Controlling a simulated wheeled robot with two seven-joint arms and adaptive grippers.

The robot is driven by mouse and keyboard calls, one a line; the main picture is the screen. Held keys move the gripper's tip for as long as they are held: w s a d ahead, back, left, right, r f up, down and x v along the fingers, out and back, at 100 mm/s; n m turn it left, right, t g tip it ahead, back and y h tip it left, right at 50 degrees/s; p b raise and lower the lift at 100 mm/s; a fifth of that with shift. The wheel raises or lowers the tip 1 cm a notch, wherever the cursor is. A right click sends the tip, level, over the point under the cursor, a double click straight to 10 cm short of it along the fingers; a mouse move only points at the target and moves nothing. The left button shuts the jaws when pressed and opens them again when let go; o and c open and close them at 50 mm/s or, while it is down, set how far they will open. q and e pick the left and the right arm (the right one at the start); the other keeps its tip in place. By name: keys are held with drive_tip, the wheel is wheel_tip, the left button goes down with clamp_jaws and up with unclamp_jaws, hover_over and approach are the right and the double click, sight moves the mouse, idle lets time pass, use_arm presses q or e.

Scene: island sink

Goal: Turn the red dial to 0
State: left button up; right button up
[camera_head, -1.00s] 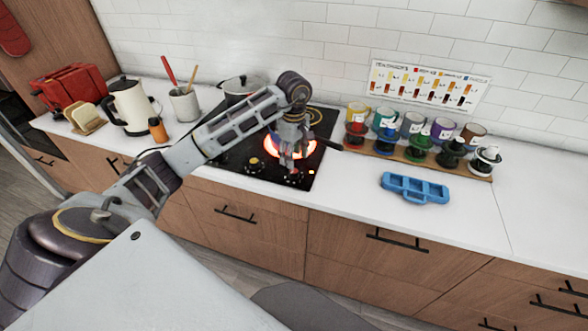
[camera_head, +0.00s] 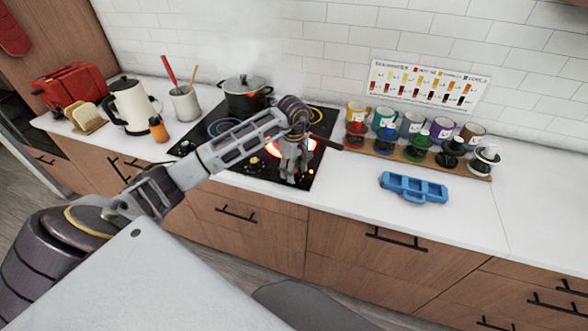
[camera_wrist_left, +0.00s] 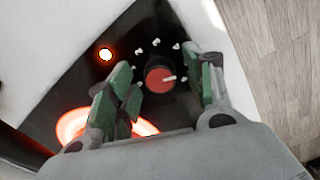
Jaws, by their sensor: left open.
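The red dial (camera_wrist_left: 159,79) sits on the black cooktop (camera_wrist_left: 125,45), with a white pointer on its face and several white marks around part of it, in the left wrist view. My left gripper (camera_wrist_left: 165,85) is open, its green-padded fingers on either side of the dial in that view. I cannot tell if they touch it. In the head view the left gripper (camera_head: 289,178) is over the front right of the cooktop (camera_head: 240,165) and hides the dial. A burner (camera_wrist_left: 75,125) near it glows red-orange, and a small indicator light (camera_wrist_left: 105,54) is lit. My right gripper is not in view.
A lidded pot (camera_head: 246,98) stands at the back of the cooktop. Mugs and coloured drippers stand on a wooden board (camera_head: 440,168) to the right, with a blue tray (camera_head: 414,188) in front. A kettle (camera_head: 132,108) and toaster (camera_head: 72,90) stand left.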

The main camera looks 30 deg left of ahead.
use_arm(q)
drive_tip(key=c, duration=1)
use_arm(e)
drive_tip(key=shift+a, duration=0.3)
